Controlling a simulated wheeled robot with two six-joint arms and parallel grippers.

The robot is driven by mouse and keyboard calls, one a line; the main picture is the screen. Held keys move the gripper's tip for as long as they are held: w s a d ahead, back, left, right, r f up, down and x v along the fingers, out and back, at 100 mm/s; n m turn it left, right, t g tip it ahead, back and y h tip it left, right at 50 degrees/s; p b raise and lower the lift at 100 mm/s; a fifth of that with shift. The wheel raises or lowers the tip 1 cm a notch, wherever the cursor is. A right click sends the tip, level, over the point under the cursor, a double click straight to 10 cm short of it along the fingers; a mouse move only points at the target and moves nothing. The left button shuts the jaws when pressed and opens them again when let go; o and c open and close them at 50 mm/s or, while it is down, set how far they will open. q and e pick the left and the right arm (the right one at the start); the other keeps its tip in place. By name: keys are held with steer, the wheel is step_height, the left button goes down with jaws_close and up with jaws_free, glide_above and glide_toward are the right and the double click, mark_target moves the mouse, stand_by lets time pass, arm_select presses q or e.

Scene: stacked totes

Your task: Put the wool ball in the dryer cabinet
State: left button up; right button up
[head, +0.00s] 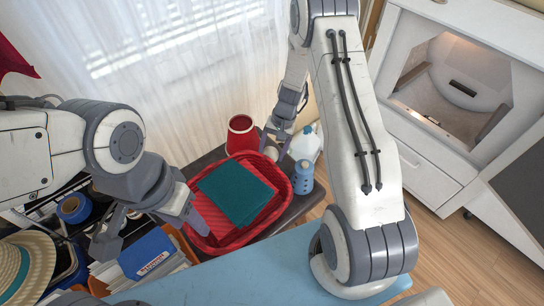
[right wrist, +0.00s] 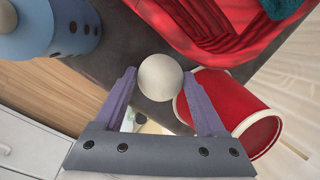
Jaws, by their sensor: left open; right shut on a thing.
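The wool ball (right wrist: 160,77) is a small off-white sphere between the fingertips of my right gripper (right wrist: 155,88), which is shut on it. In the head view the ball (head: 271,154) shows small at the tip of my right gripper (head: 275,147), over the far edge of the red basket. The white dryer cabinet (head: 425,170) stands at the right; its opening (head: 455,90) is uncovered and shows a pale drum inside. My left gripper (head: 152,241) is open and empty, left of the basket, above books and a blue box.
A red basket (head: 285,205) holds a teal cloth (head: 236,192). A red cup (head: 241,134), a blue container (head: 303,178) and a white-and-blue jug (head: 306,142) stand close around it. A straw hat (head: 28,262) lies at lower left. Bare wooden floor lies before the cabinet.

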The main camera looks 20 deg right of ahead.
steer(key=shift+f, duration=1.3)
steer(key=shift+f+b, duration=0.2)
steer(key=shift+b, duration=0.15)
steer(key=o, duration=1.3)
